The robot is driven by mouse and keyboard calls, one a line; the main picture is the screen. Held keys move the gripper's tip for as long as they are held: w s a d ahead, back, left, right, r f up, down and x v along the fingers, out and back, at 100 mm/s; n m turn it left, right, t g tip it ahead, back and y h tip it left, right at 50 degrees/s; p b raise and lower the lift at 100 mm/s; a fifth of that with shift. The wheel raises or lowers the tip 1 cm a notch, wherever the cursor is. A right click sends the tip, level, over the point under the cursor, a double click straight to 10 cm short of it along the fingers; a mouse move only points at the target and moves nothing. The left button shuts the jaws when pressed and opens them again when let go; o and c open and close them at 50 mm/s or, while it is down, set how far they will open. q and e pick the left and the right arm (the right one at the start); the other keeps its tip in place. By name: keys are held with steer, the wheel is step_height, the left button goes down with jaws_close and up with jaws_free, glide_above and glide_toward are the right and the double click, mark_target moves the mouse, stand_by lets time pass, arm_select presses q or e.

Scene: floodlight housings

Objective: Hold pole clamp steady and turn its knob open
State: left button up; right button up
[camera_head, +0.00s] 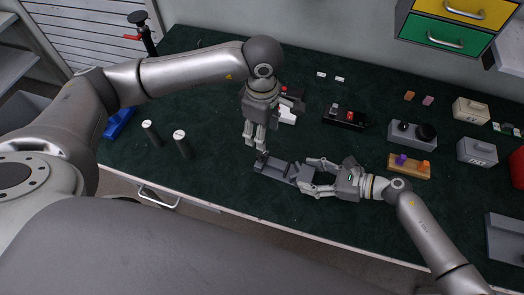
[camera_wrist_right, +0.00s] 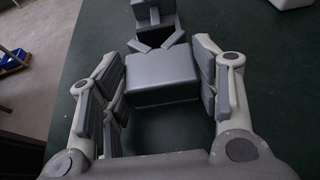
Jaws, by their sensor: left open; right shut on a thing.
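The grey pole clamp (camera_head: 271,171) lies on the dark green bench mat near the front edge. Its small dark knob (camera_head: 262,156) stands at its left end. My right gripper (camera_head: 307,177) is shut on the grey block at the clamp's right end. In the right wrist view, the block (camera_wrist_right: 162,77) sits between the finger pads of my right gripper (camera_wrist_right: 163,90), with V-shaped jaws beyond it. My left gripper (camera_head: 255,137) points down just above the knob, open. I cannot tell whether its fingertips touch the knob.
Two dark cylinders (camera_head: 182,144) stand on the left. A black tray (camera_head: 345,118), a grey box with black knobs (camera_head: 412,135) and a wooden block (camera_head: 409,167) lie to the right. A white part (camera_head: 287,116) is behind my left gripper. The mat's front left is clear.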

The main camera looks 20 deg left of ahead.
mark_target(262, 154)
arm_select(q)
step_height(262, 154, down, 11)
steer(key=m, duration=1.3)
steer(key=shift+f, duration=0.1)
steer(key=c, duration=1)
